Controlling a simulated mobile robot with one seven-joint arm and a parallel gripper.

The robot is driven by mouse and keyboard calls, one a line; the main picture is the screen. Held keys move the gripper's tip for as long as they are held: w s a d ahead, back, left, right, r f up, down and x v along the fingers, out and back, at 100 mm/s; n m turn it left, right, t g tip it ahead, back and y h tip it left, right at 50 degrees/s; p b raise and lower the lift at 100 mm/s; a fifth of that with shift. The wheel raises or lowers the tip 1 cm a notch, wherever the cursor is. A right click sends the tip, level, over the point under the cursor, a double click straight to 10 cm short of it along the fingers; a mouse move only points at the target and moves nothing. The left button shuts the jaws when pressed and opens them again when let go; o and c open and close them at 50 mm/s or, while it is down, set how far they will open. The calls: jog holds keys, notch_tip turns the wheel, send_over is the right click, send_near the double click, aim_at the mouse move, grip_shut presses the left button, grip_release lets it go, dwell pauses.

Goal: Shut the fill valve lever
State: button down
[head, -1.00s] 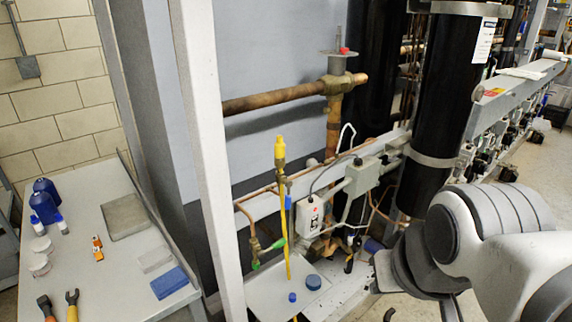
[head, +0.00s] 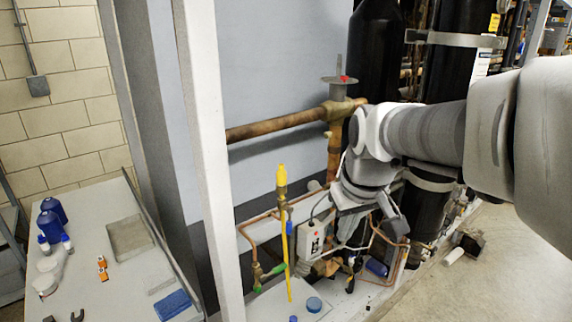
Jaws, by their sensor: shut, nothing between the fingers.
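A small valve with a green lever (head: 274,270) sits on the copper pipe at the lower middle of the head view, left of the white control box (head: 311,238). A yellow-topped fitting (head: 282,178) with a yellow hose stands upright just in front of the pipework. No label shows which of these is the fill valve, so I cannot tell. My gripper (head: 347,228) points down beside the white box, to the right of the green lever and apart from it. It is shut and empty. Its fingertips are small and partly lost against the pipes.
A thick copper pipe (head: 275,130) with a red-topped valve (head: 343,80) runs above. A white post (head: 210,150) stands at the left. Black cylinders (head: 447,65) stand behind my arm. A grey bench (head: 110,290) with bottles and a blue block is at lower left.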

aim_at(289, 221)
jog(key=w+d+f+n+g+y+p, duration=0.1)
jog(key=w+d+f+n+y+p, duration=0.2)
jog(key=w, duration=0.7)
jog(key=w+f+n+g+y+p, duration=0.1)
jog(key=w+f+y+p, duration=0.25)
jog(key=w, duration=0.65)
jog(key=s+a+f+p, duration=0.1)
jog(key=a+f+p, duration=0.1)
jog(key=a+f, duration=0.4)
jog(key=shift+a+f+y, duration=0.3)
jog(key=shift+a+y, duration=0.05)
jog(key=shift+a, duration=1.25)
